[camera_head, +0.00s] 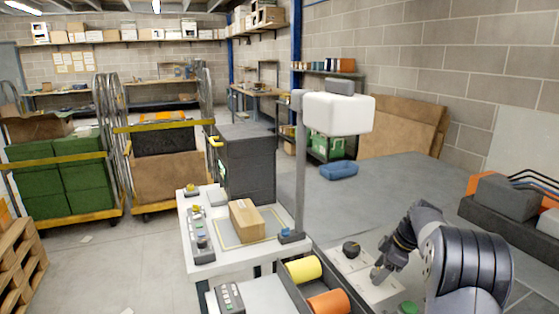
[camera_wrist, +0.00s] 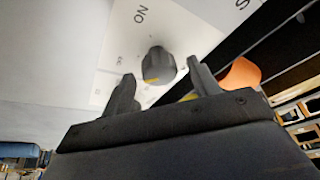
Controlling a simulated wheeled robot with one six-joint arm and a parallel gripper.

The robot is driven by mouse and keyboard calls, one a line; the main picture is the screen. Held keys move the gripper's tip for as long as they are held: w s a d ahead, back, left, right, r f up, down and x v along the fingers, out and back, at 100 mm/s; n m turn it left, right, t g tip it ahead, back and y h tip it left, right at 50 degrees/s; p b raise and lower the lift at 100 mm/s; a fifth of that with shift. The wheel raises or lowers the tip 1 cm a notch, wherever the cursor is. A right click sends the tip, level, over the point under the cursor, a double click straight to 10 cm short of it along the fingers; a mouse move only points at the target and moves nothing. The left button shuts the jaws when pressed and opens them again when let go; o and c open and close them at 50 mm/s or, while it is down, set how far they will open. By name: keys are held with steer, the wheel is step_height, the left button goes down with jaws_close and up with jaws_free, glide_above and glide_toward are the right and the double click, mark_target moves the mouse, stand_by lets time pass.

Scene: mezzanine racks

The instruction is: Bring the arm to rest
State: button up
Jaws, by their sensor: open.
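My arm reaches in from the lower right of the head view. My gripper (camera_head: 381,266) points down over a pale panel (camera_head: 361,283), to the right of a dark round knob (camera_head: 351,249) with a clear gap. In the wrist view my gripper (camera_wrist: 161,71) is open and empty. The knob (camera_wrist: 157,64) shows beyond and between its two fingertips, apart from them, with a yellow mark on its lower edge. "ON" is printed on the panel above it.
A green button (camera_head: 408,307) is below my gripper. Yellow (camera_head: 303,270) and orange (camera_head: 328,302) rolls lie in a dark tray left of the panel. A cardboard box (camera_head: 246,220) sits on a white bench beside a post. Open floor (camera_head: 385,190) lies behind.

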stand_by(0.4)
steer(key=v, duration=1.1)
steer(key=x, duration=1)
steer(key=shift+f, duration=0.2)
steer(key=shift+a+f, duration=0.2)
steer(key=shift+f, duration=0.15)
steer(key=m+t, duration=0.1)
steer(key=m, duration=0.3)
steer(key=shift+s+r+m+t+h, duration=0.1)
steer(key=shift+m+t+h, duration=0.3)
steer(key=m+h+p, duration=0.1)
steer(key=m, duration=0.2)
steer(key=shift+a+r+m+t, duration=0.1)
steer(key=shift+m+t, duration=0.3)
steer(key=m+h+p, duration=0.2)
steer(key=m, duration=0.2)
steer(key=shift+a+m, duration=0.15)
steer(key=shift+m, duration=0.25)
steer(key=shift+a+m+h+p, duration=0.1)
steer(key=shift+m+h+p, duration=0.85)
steer(key=shift+m, duration=1.35)
steer(key=shift+s+a+r, duration=0.1)
steer(key=shift+s+r, duration=0.2)
steer(key=shift+r, duration=0.3)
